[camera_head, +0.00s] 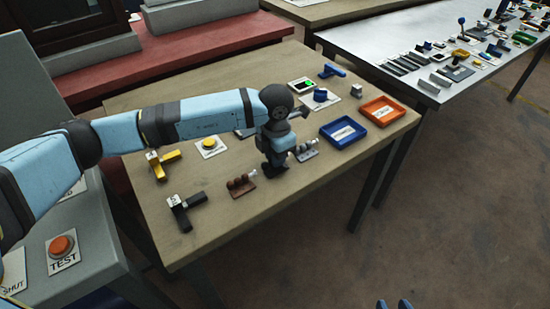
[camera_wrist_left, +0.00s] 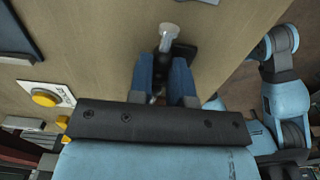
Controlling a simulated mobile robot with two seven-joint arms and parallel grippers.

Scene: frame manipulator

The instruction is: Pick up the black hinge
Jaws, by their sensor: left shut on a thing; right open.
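The black hinge (camera_wrist_left: 183,51), a dark piece with a pale round-headed pin, is between the blue fingers of my left gripper (camera_wrist_left: 166,66) in the left wrist view. The fingers are shut on it and cover part of it. In the head view my left gripper (camera_head: 275,164) points down at the table between a brown hinge (camera_head: 241,184) and a grey hinge (camera_head: 306,152). I cannot tell whether the black hinge touches the tabletop. Only the blue fingertips of my right gripper (camera_head: 393,304) show at the bottom edge, apart and empty.
A black L-shaped piece (camera_head: 183,212) and a yellow one (camera_head: 161,164) lie left on the wooden table (camera_head: 210,225). A blue tray (camera_head: 343,132) and an orange tray (camera_head: 381,111) stand right. The near tabletop is clear.

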